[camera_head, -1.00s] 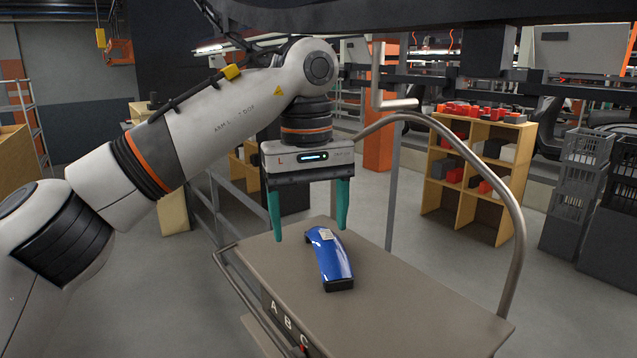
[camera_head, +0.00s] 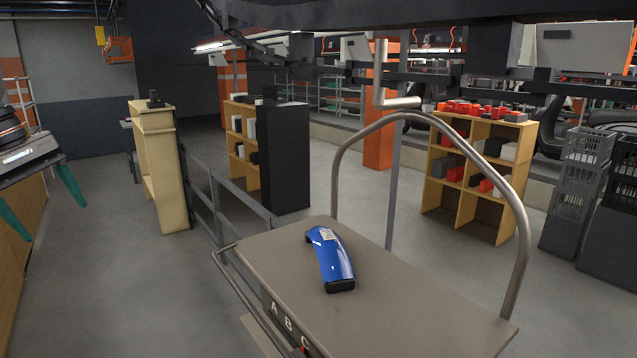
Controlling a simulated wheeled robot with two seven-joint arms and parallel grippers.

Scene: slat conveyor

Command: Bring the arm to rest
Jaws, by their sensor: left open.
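My left gripper (camera_head: 42,212) is at the far left edge of the head view, partly cut off. Its two teal fingers are spread apart with nothing between them. Most of the left arm is out of view. A glossy blue curved part (camera_head: 331,258) with dark ends lies on the flat top of a grey-brown cart (camera_head: 405,305). The gripper is well away to the left of the cart and the blue part. My right gripper is not in view.
The cart has a tall curved tube handle (camera_head: 517,235) and letters on its front edge. A railing (camera_head: 215,200) runs behind its left side. Wooden shelves (camera_head: 475,170) with red and grey boxes and grey crates (camera_head: 580,190) stand at the right. Open floor (camera_head: 120,270) lies left of the cart.

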